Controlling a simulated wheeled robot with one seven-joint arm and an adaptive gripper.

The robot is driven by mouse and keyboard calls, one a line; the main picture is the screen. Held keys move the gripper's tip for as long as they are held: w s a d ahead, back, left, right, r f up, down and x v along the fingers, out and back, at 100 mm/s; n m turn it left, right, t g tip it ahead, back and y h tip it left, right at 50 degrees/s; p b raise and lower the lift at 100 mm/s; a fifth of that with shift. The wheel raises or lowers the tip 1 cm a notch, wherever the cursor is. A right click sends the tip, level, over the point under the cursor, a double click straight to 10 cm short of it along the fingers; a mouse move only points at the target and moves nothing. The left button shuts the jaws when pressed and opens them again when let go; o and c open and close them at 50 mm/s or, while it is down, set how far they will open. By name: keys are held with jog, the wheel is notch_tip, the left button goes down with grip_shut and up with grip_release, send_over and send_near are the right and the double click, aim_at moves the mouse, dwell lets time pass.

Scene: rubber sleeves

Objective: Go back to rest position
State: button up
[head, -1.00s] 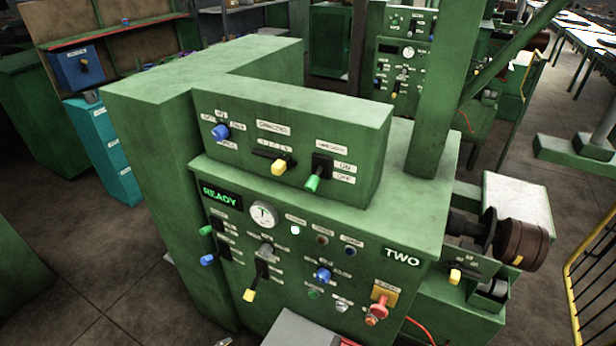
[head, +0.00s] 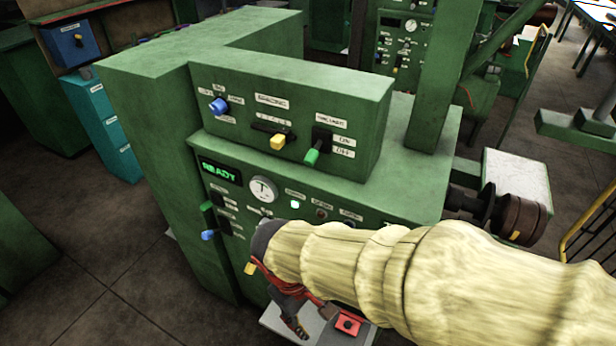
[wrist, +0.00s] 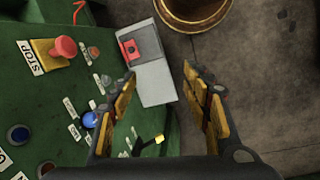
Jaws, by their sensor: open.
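My gripper (head: 290,315) reaches in from the right on my arm, which is wrapped in a cream ribbed sleeve (head: 430,275). It hangs in front of the lower panel of the green machine (head: 150,85). In the wrist view my gripper (wrist: 158,72) has its two yellow-padded fingers well apart, with nothing between them. The red STOP button (wrist: 66,47) is left of the fingers there. My arm hides the lower right of the panel in the head view.
A grey box with a small red button unit (head: 347,325) stands below my arm, also in the wrist view (wrist: 150,80). A round rusty container (wrist: 195,12) stands on the floor. A yellow rail (head: 590,225) is at the right. Floor at the left is open.

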jog(key=s+d+r+m+t+y, duration=0.1)
jog(key=d+r+m+t+y, duration=0.1)
jog(key=d+r+m+t, duration=0.3)
jog(key=d+r+m, duration=0.4)
jog(key=d+r, duration=0.6)
jog(key=d, duration=0.3)
jog(key=shift+s+d, duration=0.15)
jog(key=shift+d, duration=0.05)
